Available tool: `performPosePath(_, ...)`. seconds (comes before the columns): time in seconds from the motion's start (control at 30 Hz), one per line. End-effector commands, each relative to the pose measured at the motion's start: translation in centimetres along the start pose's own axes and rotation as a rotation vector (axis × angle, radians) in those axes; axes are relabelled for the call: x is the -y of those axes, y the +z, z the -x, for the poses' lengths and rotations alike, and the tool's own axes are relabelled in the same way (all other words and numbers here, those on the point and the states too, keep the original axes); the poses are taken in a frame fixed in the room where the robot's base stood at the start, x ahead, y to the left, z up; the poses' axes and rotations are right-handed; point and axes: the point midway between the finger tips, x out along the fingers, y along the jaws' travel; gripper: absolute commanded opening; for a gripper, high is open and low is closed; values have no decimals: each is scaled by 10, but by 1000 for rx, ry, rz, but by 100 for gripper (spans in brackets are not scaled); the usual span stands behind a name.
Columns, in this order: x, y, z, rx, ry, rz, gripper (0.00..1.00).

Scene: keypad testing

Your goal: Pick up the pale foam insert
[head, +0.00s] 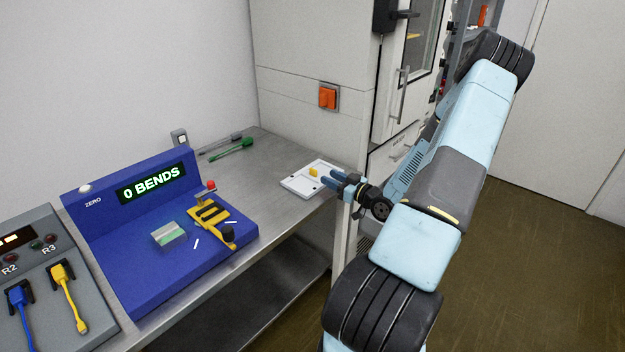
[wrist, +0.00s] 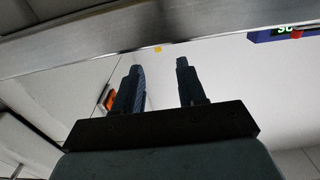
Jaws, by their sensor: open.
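A white shallow tray (head: 297,186) with compartments lies near the metal bench's right end in the head view. A small yellow piece (head: 315,171) sits at it; it also shows as a yellow spot at the bench edge in the wrist view (wrist: 158,49). A small pale green and grey block (head: 169,236) rests on the blue tester. I cannot tell for sure which of these is the pale foam insert. My gripper (head: 337,180) is just right of the tray, beside the bench edge. In the wrist view its fingers (wrist: 162,66) are apart with nothing between them.
The blue tester (head: 150,270) reads "0 BENDS" and carries a yellow and black fixture (head: 210,214). A grey box (head: 40,255) with plugged leads stands at left. Green and dark tools (head: 232,149) lie at the back. The bench edge (wrist: 120,40) is close to my gripper.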

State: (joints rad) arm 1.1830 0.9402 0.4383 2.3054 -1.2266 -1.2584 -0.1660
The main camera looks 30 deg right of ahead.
Motion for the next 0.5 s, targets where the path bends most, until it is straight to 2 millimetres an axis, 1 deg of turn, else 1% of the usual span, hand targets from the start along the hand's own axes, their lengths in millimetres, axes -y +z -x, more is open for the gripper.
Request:
performPosePath(0.03, 0, 0, -7, 0, -1, 1, 40)
performPosePath(0.1, 0, 0, -13, 1, 0, 0, 40)
performPosePath(0.37, 0, 1, -25, 1, 0, 0, 40)
performPosePath(0.5, -1, 3, -40, 1, 0, 0, 40)
